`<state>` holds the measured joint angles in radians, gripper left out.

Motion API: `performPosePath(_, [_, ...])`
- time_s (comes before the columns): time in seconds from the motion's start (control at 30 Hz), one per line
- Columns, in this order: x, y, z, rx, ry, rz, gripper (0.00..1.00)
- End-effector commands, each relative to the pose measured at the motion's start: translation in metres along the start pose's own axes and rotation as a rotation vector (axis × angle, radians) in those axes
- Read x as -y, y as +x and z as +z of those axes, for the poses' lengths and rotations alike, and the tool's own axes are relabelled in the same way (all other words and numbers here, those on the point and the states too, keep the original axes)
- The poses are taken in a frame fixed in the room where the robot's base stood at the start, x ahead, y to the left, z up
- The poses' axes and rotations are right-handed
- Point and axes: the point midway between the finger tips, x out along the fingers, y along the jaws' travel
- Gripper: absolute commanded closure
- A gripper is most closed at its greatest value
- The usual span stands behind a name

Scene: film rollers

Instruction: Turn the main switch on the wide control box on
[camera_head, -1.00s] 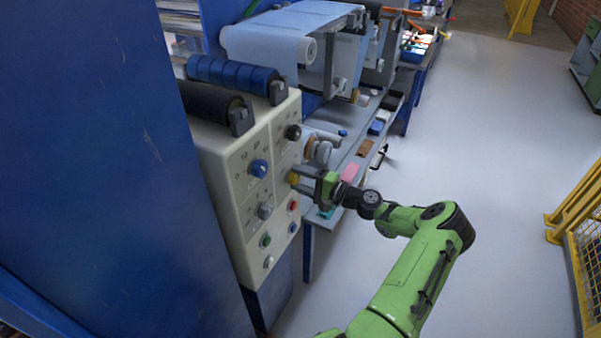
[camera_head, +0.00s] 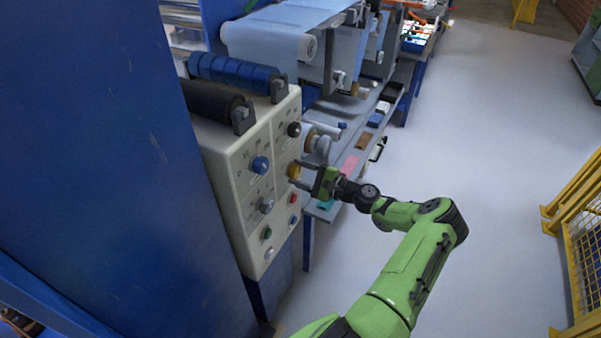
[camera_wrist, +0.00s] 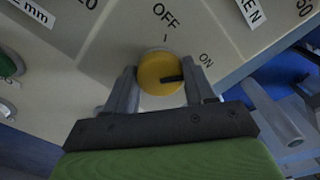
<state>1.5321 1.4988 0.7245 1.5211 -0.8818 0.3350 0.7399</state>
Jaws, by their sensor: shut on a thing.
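The wide control box (camera_head: 220,170) is a cream panel with several knobs and buttons, at the left of centre in the head view. Its main switch is a round yellow knob (camera_head: 293,170) on the right part of the panel. In the wrist view the yellow knob (camera_wrist: 158,72) has a black pointer mark directed right, towards the ON label (camera_wrist: 207,60); the OFF label is above it. My gripper (camera_head: 302,174) is shut on the knob, one finger on each side. The wrist view also shows my gripper (camera_wrist: 160,88) with its fingers along the knob's sides.
A blue knob (camera_head: 260,165), a grey knob (camera_head: 266,205) and a black knob (camera_head: 294,129) sit near the yellow one. Dark and blue rollers (camera_head: 235,72) lie above the panel. A workbench (camera_head: 345,165) stands behind my gripper. Open floor lies to the right.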

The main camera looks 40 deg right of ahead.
Motion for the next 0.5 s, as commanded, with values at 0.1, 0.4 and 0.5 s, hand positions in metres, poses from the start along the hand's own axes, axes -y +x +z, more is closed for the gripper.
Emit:
performPosePath(0.1, [-0.0013,-0.0003,-0.0007,-0.002,0.006,0.002,0.77])
performPosePath(0.4, [-0.0013,-0.0002,-0.0006,-0.001,0.005,0.002,0.31])
performPosePath(0.5, [-0.0009,-0.0002,-0.0005,-0.001,0.004,0.001,0.2])
